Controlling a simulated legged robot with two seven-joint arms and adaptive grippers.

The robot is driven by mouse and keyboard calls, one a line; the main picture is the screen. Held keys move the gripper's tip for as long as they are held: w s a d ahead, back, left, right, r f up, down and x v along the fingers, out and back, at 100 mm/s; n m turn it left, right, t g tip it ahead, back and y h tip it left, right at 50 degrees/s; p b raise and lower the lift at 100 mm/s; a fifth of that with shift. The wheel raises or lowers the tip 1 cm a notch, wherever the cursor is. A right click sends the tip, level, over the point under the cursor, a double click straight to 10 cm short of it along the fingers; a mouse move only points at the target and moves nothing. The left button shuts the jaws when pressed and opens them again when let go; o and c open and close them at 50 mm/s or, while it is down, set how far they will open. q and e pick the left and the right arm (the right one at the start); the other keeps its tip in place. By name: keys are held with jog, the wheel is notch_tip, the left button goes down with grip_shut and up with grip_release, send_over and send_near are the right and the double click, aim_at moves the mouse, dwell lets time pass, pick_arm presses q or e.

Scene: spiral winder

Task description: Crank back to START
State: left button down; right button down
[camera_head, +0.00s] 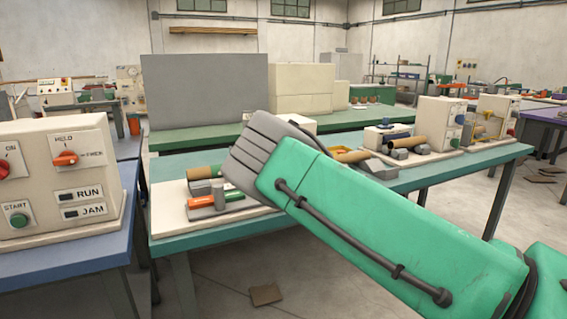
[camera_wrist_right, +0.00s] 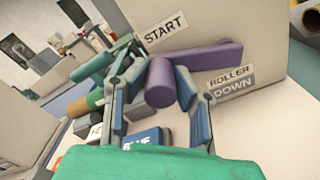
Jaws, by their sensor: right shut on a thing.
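In the right wrist view, a purple crank (camera_wrist_right: 212,60) sits on a pale machine wall. Its bar slants up to the right from a round handle. The START label (camera_wrist_right: 165,27) is just above the bar, and the ROLLER DOWN label (camera_wrist_right: 232,80) is just below it. My right gripper (camera_wrist_right: 158,74) is shut on the crank handle, with one finger on each side. In the head view my green right arm covers the middle, and its gripper and the crank are hidden behind it. My left gripper is in neither view.
A control box (camera_head: 55,180) with RUN and JAM lamps and a green START button (camera_head: 18,220) stands at the left. Rolls and an orange block (camera_head: 201,202) lie on the teal table. A blue labelled block (camera_wrist_right: 148,137) is close under my right gripper.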

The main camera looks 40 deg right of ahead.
jog(key=c, duration=1.4)
grip_release()
jog(key=shift+o, duration=0.2)
jog(key=shift+d, duration=0.1)
jog(key=v, duration=1.1)
jog(key=shift+s, duration=0.4)
jog(key=shift+f, duration=0.1)
